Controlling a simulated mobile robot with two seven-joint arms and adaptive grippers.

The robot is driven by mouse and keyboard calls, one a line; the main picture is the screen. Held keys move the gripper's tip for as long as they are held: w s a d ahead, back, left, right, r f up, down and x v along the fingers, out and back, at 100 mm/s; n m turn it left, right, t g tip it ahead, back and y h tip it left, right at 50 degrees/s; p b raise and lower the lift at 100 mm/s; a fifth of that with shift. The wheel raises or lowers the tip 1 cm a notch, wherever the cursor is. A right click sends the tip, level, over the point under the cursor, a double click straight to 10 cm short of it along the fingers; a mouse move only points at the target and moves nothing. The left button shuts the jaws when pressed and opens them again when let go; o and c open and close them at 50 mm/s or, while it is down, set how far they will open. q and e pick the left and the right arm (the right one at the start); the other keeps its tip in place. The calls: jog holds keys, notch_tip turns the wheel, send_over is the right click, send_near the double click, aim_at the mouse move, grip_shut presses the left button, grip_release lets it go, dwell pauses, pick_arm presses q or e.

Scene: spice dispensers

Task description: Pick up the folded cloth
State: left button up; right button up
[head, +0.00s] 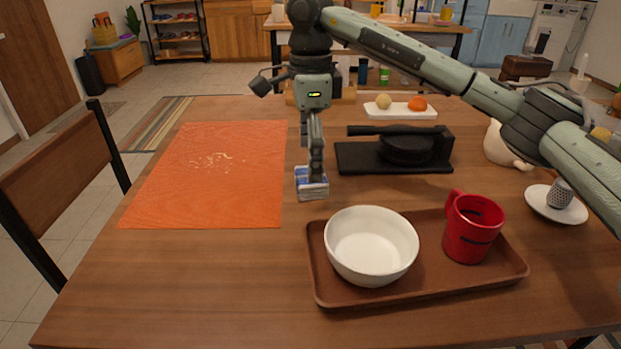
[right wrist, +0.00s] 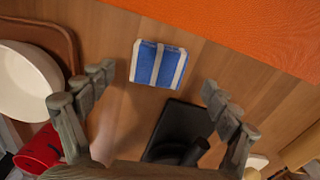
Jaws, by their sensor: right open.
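The folded cloth (head: 312,186), blue with white stripes, lies on the wooden table just right of the orange mat. It also shows in the right wrist view (right wrist: 158,64), flat and apart from the fingers. My right gripper (head: 316,170) points down over the cloth and partly hides it in the head view. In the right wrist view, its fingers (right wrist: 159,80) are spread wide with nothing between them, on either side of the cloth. The exact height above the cloth is hard to tell. My left gripper is not in view.
A brown tray (head: 440,287) with a white bowl (head: 372,243) and red mug (head: 472,228) stands in front. A black press-like object (head: 400,152) sits right of the cloth. The orange mat (head: 215,175) is bare apart from pale crumbs. A white plate (head: 400,110) is behind.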

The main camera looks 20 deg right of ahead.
jog(key=shift+s+f, duration=0.1)
jog(key=shift+f, duration=1.85)
jog(key=c, duration=1.1)
jog(key=shift+o, duration=0.2)
jog(key=shift+r, duration=0.6)
notch_tip(320, 180, up, 3)
jog(key=shift+f, duration=0.1)
jog(key=w+a+r, duration=0.1)
jog(key=a+r, duration=0.6)
jog(key=a, duration=0.4)
jog(key=shift+w+a, duration=0.25)
jog(key=shift+w, duration=0.05)
